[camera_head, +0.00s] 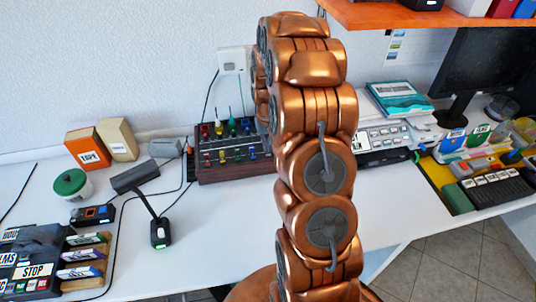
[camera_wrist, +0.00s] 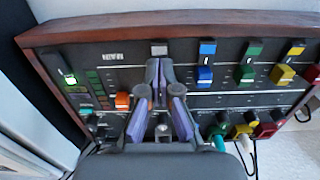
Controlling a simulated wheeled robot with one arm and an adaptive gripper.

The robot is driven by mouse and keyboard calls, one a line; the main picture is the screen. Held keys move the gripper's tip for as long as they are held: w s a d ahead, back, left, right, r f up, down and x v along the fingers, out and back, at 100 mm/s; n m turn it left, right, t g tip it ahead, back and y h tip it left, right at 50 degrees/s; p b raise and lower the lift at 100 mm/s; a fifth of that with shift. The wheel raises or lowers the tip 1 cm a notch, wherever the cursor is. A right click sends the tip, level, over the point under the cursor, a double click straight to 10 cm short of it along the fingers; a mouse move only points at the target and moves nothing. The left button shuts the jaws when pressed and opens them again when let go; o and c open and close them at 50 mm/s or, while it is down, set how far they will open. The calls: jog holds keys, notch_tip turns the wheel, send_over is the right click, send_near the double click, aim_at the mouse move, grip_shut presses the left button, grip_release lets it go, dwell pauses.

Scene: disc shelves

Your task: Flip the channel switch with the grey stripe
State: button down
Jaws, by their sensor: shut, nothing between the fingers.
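The control panel (camera_wrist: 110,75) fills the wrist view, a dark face in a red-brown wooden frame. It also stands on the desk against the wall in the head view (camera_head: 206,172). A grey stripe patch (camera_wrist: 158,48) shows near its top, just beyond my fingertips. My gripper (camera_wrist: 160,66) is shut and empty, its fingertips over the grey column, just below the patch. The fingers hide most of that column, so I cannot see its switch or its position. I cannot tell whether the tips touch the panel. In the head view my arm hides the gripper.
Right of my fingers are the blue switch (camera_wrist: 207,48), green switch (camera_wrist: 253,48) and yellow switch (camera_wrist: 296,48), with coloured sliders below. An orange button (camera_wrist: 122,100) sits close to the left finger. Plugs with cables (camera_wrist: 242,131) stick out along the bottom.

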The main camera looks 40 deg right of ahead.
jog(key=shift+r, duration=0.1)
notch_tip(320, 180, up, 7)
dwell(1.2)
jog(key=s+a+r+n, duration=0.1)
jog(key=s+a+r, duration=0.45)
jog(key=a, duration=0.25)
jog(key=s+a+r+n, duration=0.2)
jog(key=s+a+r, duration=0.2)
jog(key=s+a, duration=0.35)
jog(key=s+a+n+g, duration=0.1)
jog(key=s+a, duration=0.3)
jog(key=s, duration=0.5)
jog(key=s+a+r+n, duration=0.1)
jog(key=s+a, duration=0.4)
jog(key=s, duration=0.4)
jog(key=shift+s+g, duration=0.2)
jog(key=shift+g, duration=0.2)
